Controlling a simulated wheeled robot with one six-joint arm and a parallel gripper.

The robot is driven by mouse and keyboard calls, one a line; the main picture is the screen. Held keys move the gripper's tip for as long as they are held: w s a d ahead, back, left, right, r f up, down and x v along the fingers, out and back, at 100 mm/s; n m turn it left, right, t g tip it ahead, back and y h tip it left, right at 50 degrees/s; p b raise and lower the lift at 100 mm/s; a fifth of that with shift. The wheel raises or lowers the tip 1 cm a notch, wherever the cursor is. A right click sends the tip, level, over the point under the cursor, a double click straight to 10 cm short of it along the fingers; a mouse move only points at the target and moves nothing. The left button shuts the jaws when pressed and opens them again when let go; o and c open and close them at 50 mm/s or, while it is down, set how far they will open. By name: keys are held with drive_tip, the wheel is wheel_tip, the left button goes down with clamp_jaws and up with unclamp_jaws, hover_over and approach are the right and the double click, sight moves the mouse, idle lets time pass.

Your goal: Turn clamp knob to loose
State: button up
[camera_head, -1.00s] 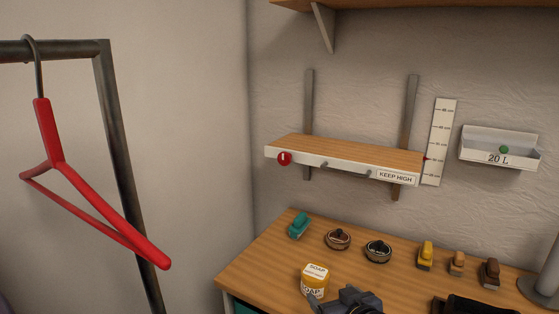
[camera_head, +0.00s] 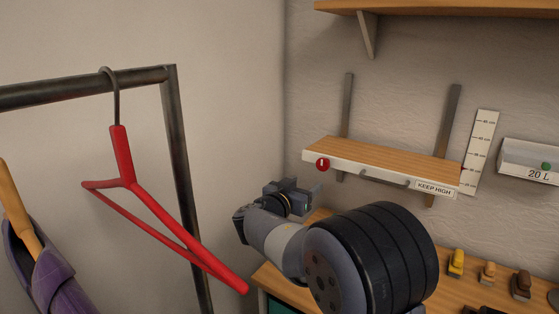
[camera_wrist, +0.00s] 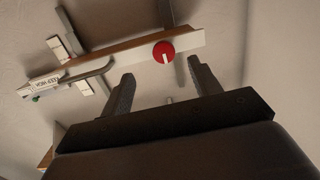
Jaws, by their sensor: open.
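The clamp knob is a red round knob (camera_head: 322,164) with a white mark, on the left end of the small wall shelf's white front edge (camera_head: 390,179). In the wrist view the knob (camera_wrist: 164,52) lies ahead of my gripper, between and beyond the two fingertips, with its white mark pointing down in that picture. My gripper (camera_head: 296,190) is just below and left of the knob in the head view, apart from it. In the wrist view my gripper (camera_wrist: 164,82) has its dark fingers spread and nothing between them.
A grey bar handle (camera_head: 380,179) and a "KEEP HIGH" label (camera_head: 434,188) are on the shelf front. A red hanger (camera_head: 150,195) hangs from a dark rail (camera_head: 75,88) at left. Brushes (camera_head: 487,272) stand on the bench below. A measuring scale (camera_head: 482,150) is right of the shelf.

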sight(321, 166)
drive_tip(key=p+x, duration=0.1)
drive_tip(key=x, duration=0.2)
drive_tip(key=r+p+x, duration=0.1)
drive_tip(key=p+x, duration=0.1)
drive_tip(key=x, duration=0.2)
drive_tip(key=p+x, duration=0.1)
drive_tip(key=x, duration=0.2)
drive_tip(key=shift+w+d+r, duration=0.1)
drive_tip(key=shift+w+r, duration=0.15)
drive_tip(key=shift+w, duration=0.15)
drive_tip(key=c, duration=1)
drive_tip(key=shift+f, duration=0.1)
